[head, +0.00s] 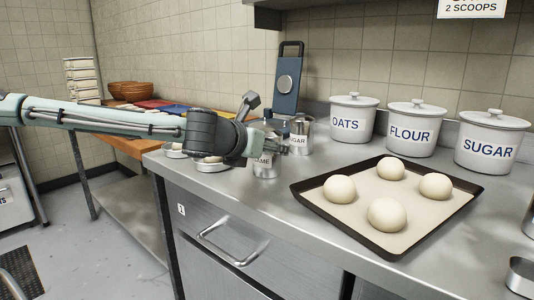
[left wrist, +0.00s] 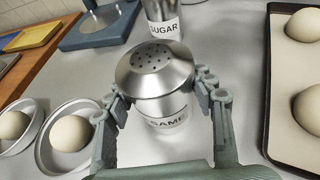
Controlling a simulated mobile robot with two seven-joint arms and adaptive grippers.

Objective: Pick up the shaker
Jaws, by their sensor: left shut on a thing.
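A metal shaker (left wrist: 158,72) with a domed, perforated top and a label partly reading "SAME" stands upright between the fingers of my left gripper (left wrist: 160,97) in the left wrist view. The fingers are shut on its sides. In the head view this shaker (head: 265,168) shows at the counter's left part, below my left gripper (head: 268,146), which partly hides it. A second metal shaker labelled "SUGAR" (left wrist: 163,22) stands just behind it; it also shows in the head view (head: 299,138). My right gripper is not in view.
Dough balls in round tins (left wrist: 60,120) lie left of the held shaker. A dark tray (head: 410,246) with several dough balls lies to the right.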

